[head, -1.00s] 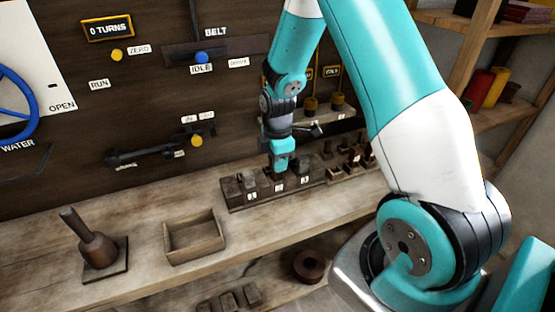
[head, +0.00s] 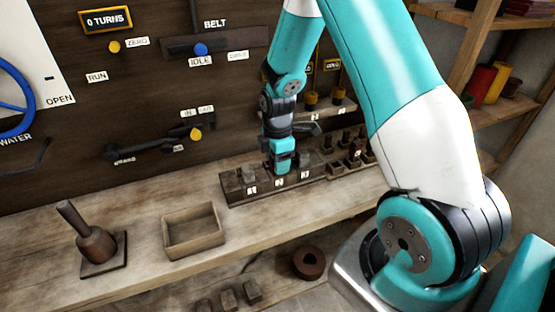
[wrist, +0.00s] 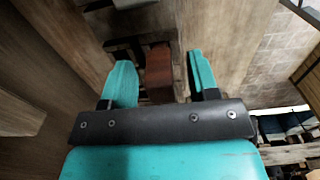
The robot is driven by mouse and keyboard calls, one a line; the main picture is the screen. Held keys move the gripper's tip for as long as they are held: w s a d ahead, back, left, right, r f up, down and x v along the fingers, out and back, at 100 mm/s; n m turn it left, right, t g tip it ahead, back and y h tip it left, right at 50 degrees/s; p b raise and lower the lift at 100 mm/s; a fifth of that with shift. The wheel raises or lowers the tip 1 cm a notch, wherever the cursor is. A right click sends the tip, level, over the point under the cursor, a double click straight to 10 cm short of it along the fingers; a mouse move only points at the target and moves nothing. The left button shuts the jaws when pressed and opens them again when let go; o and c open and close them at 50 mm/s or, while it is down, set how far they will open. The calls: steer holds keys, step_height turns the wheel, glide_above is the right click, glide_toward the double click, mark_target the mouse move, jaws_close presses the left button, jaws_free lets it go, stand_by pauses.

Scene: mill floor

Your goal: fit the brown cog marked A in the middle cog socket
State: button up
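My gripper (head: 281,168) is low over the middle of a dark wooden rack (head: 235,198) on the bench, above its middle front label. In the wrist view my gripper (wrist: 160,82) has its two teal fingers apart. A reddish-brown piece (wrist: 158,72) lies between the fingers, with a small gap on each side. No letter A can be read on it, and the arm hides most of the middle place in the head view. Dark blocks (head: 247,176) (head: 303,160) stand in the rack on either side of my gripper.
More dark pegs (head: 355,150) stand to the right of the rack. An empty wooden tray (head: 194,249) and a brown-handled lever on a plate (head: 96,243) are on the bench to the left. The wall behind holds knobs and a black bar (head: 150,150). Bare bench lies in front.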

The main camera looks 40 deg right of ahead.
step_height(320, 180, up, 18)
steer(key=b, duration=0.1)
steer(key=shift+f+b, duration=0.25)
steer(key=shift+b, duration=0.1)
steer(key=s+a+r+m+y, duration=0.2)
steer(key=s+a+m, duration=0.2)
steer(key=s+a, duration=0.7)
steer(key=s+a+r+m+y, duration=0.2)
steer(key=s+a+m, duration=0.1)
steer(key=s+a, duration=0.8)
steer(key=shift+a+m, duration=0.4)
